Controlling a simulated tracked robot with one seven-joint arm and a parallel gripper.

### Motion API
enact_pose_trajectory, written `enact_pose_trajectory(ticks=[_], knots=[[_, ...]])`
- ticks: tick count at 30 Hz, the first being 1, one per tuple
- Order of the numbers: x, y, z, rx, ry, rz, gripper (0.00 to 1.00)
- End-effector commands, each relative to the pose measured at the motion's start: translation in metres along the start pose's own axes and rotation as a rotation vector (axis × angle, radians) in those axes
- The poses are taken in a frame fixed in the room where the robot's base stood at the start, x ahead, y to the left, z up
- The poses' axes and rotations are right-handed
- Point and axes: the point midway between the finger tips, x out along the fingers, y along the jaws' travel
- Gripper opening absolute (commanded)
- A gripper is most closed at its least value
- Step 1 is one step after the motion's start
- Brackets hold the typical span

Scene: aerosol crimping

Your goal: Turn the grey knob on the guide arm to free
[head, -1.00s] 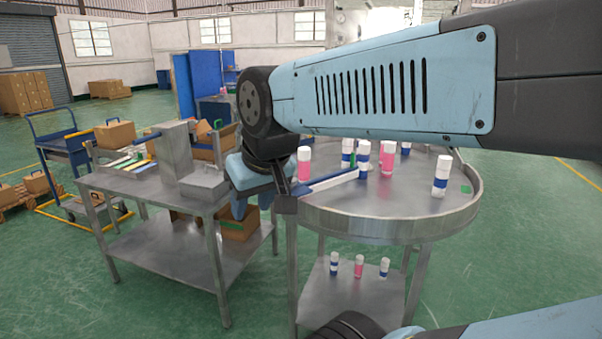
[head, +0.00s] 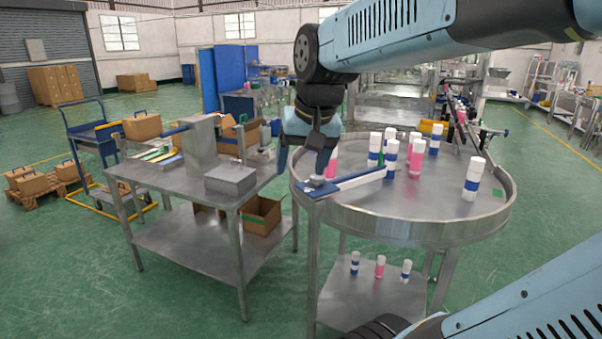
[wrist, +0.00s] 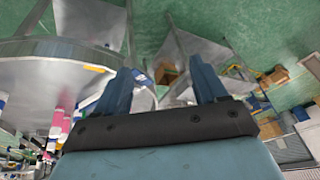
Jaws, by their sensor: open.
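The guide arm (head: 348,186) is a blue and white bar at the left rim of the round steel table, reaching in over its top, with a green piece near its far end. A small greyish part that may be the knob (head: 316,182) sits at its rim end, partly hidden by my finger; its setting cannot be read. My gripper (head: 304,168) is open and empty, pointing down just above and left of that end. Contact cannot be told. In the wrist view my gripper (wrist: 162,84) has its blue fingers wide apart, and I cannot make out the knob there.
The round table (head: 375,228) holds several white-capped pink and blue cans (head: 415,160), close to the guide arm. A steel workbench (head: 190,190) with a grey box (head: 231,179) stands to the left. A narrow gap of floor separates the two.

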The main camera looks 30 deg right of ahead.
Motion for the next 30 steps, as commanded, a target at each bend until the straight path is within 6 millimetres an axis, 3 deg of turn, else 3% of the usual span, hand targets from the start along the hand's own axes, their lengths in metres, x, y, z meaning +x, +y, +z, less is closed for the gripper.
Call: enact_pose_trajectory(ticks=[6,18,24,30], knots=[[0.006,0.018,-0.069,0.271,-0.097,0.041,0.71],[0.04,0.067,-0.178,0.751,-0.228,0.187,0.71],[0.057,0.088,-0.211,0.911,-0.257,0.258,0.71],[0.065,0.096,-0.222,0.972,-0.266,0.287,0.71]])
